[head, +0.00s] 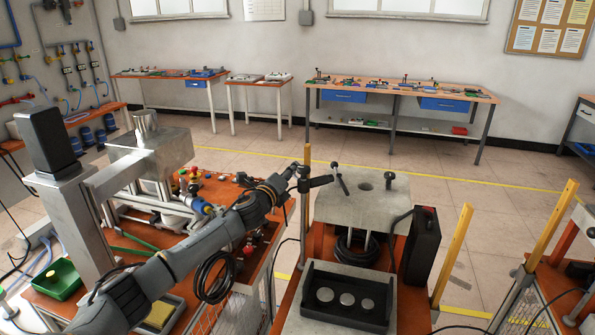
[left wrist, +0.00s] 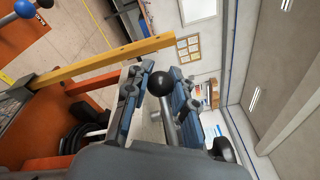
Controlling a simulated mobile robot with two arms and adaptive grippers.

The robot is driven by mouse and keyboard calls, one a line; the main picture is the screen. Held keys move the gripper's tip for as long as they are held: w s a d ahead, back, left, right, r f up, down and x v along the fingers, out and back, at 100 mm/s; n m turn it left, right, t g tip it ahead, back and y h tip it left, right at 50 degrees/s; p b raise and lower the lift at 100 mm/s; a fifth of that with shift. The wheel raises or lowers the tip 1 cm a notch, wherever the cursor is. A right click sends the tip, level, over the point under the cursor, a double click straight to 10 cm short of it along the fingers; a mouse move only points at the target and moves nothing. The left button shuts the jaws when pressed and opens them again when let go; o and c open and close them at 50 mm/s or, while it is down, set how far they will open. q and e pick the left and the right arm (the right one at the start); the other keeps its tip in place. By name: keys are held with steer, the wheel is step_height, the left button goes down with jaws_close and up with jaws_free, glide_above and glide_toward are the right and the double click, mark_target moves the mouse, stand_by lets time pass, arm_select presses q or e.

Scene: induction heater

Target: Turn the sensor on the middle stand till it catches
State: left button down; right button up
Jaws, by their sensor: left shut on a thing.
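The middle stand has a thick grey metal block (head: 345,212) on top, with a round hole in it. My left gripper (head: 310,180) reaches in from the left to the block's back left corner. In the left wrist view, my left gripper (left wrist: 157,100) is shut on a grey rod with a black ball end (left wrist: 160,83), which I take to be the sensor. The ball stands between the fingertips. A second black-ended rod (head: 340,180) leans just right of the gripper; its foot is hard to make out. My right gripper is not in view.
A wooden post (head: 307,152) rises right behind my left gripper. A black box (head: 422,245) stands at the block's right, and a black tray with several round discs (head: 345,313) lies in front. The left stand carries hoses and fittings close to my arm.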

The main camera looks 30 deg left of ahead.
arm_select(q)
steer(key=shift+w+d+f+m+h, duration=0.1)
steer(key=shift+d+f+m+h, duration=0.05)
steer(key=shift+f+m+h, duration=0.15)
steer(key=c, duration=1.2)
jaws_free()
steer(key=shift+o, duration=0.5)
steer(key=shift+r, duration=0.2)
steer(key=s+d, duration=0.1)
steer(key=s, duration=1.1)
